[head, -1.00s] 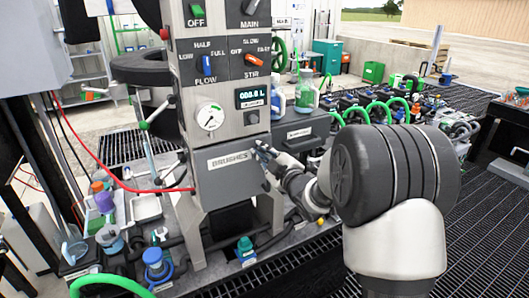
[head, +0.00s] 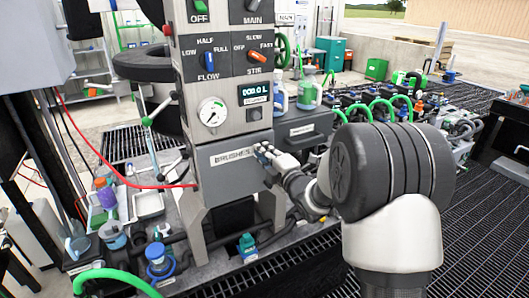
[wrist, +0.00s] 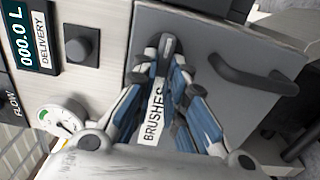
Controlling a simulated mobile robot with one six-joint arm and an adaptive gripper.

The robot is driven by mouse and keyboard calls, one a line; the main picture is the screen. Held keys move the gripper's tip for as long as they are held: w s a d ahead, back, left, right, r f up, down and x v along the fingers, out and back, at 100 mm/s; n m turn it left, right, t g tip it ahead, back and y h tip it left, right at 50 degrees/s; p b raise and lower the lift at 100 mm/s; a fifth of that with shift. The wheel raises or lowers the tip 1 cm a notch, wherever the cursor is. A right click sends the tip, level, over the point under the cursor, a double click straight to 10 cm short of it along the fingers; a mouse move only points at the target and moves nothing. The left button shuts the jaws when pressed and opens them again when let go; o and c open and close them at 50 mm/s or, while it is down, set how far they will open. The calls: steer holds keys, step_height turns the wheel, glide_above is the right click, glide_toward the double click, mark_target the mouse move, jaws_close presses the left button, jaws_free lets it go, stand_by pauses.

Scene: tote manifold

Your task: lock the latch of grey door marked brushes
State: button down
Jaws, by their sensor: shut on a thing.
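The grey door (head: 232,182) marked BRUSHES is on the front of the metal cabinet and looks closed. It also shows in the wrist view (wrist: 205,50), with its white label (wrist: 152,115) partly covered by my fingers. The dark latch (wrist: 166,46) is a small lever near the label's end, and it points roughly along the label's length. My gripper (wrist: 164,62) is at the door face, its blue-and-grey fingers closed around the latch. In the head view, my gripper (head: 264,154) is at the right end of the label (head: 232,156). The latch cannot be made out there.
A dark curved handle (wrist: 258,84) sticks out of the door near my fingers. Above the door are a gauge (head: 212,112), a display (head: 254,93) and knobs. A labelled dark drawer box (head: 303,130) stands just right. Bottles and hoses crowd the bench below.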

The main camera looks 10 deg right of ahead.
stand_by(0.5)
steer(key=c, duration=1.6)
jaws_free()
steer(key=shift+s, duration=0.1)
steer(key=v, duration=1.2)
steer(key=shift+r, duration=0.1)
